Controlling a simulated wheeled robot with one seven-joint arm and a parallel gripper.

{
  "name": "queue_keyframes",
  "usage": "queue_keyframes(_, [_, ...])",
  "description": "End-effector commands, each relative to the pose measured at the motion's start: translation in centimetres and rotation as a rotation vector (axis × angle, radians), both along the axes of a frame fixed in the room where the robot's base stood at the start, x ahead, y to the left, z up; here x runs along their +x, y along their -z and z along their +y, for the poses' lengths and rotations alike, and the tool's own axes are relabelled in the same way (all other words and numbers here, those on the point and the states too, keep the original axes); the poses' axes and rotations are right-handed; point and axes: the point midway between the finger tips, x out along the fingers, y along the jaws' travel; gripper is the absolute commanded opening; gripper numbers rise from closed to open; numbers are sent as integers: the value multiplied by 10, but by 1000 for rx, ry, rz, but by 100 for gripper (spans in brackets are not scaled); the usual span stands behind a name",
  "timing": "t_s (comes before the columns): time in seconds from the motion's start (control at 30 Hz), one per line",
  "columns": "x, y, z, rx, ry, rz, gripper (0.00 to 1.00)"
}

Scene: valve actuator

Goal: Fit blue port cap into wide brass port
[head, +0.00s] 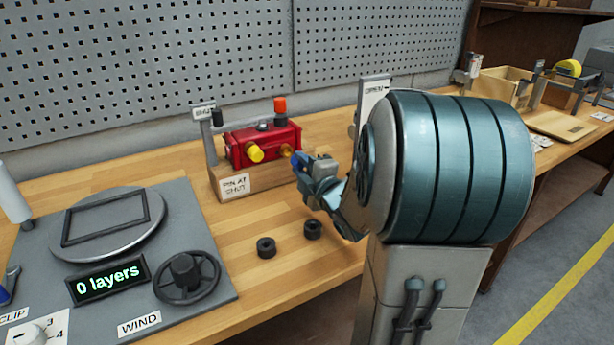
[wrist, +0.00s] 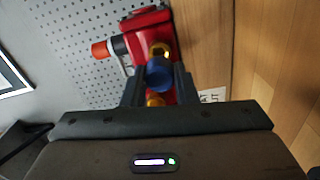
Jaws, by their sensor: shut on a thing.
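The red valve actuator (head: 262,143) sits on a wooden block on the bench. A brass port (head: 286,150) shows on its front right, beside a yellow cap (head: 254,153). My gripper (head: 299,164) is at the actuator's right front. In the wrist view, my gripper (wrist: 160,84) is shut on the blue port cap (wrist: 160,74). A brass port (wrist: 160,48) shows just past the cap and is partly covered by it. I cannot tell whether cap and port touch. A yellow-gold part (wrist: 155,100) shows below the cap, between the fingers.
An orange-red cap (head: 280,105) stands on top of the actuator. Two black rings (head: 289,238) lie on the bench in front. A grey winding panel (head: 205,240) with a handwheel is at left. An upright sign (head: 373,92) stands behind my arm.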

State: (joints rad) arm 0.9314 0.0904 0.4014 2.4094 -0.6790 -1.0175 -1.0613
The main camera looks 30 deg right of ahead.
Motion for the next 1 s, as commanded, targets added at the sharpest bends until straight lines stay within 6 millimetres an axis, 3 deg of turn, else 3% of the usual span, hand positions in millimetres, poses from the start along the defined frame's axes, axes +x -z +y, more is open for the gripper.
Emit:
queue_keyframes(0.3, [15, 0, 1, -1, -1, -1, 5])
queue_keyframes(1.0, [16, 0, 1, -1, 0, -1, 5])
